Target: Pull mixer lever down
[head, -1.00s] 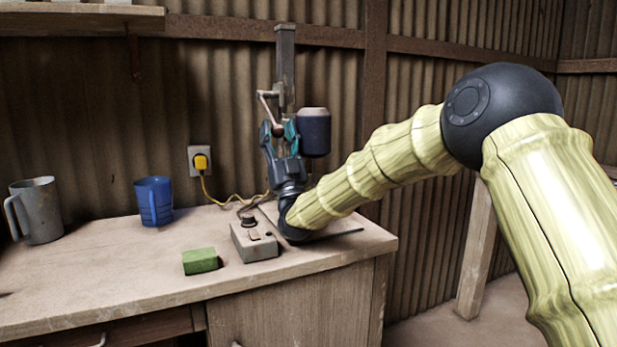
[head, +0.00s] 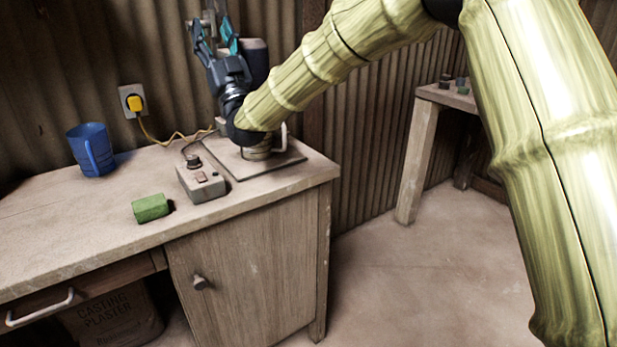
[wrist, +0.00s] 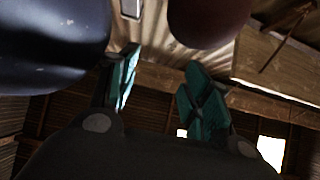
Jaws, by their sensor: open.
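A small pale piece, perhaps the lever (head: 208,17), shows at the top edge by my fingers. My gripper (head: 213,27) points up, open, with teal fingertips left of the housing. In the wrist view the fingers (wrist: 160,85) are apart with nothing clearly between them. A dark red rounded thing (wrist: 207,20) hangs above, unclear.
A grey control box (head: 203,184), a green block (head: 150,208) and a blue mug (head: 91,150) are on the bench (head: 80,215). A yellow plug (head: 135,103) is in the wall. A small table (head: 420,150) stands right, with open floor before it.

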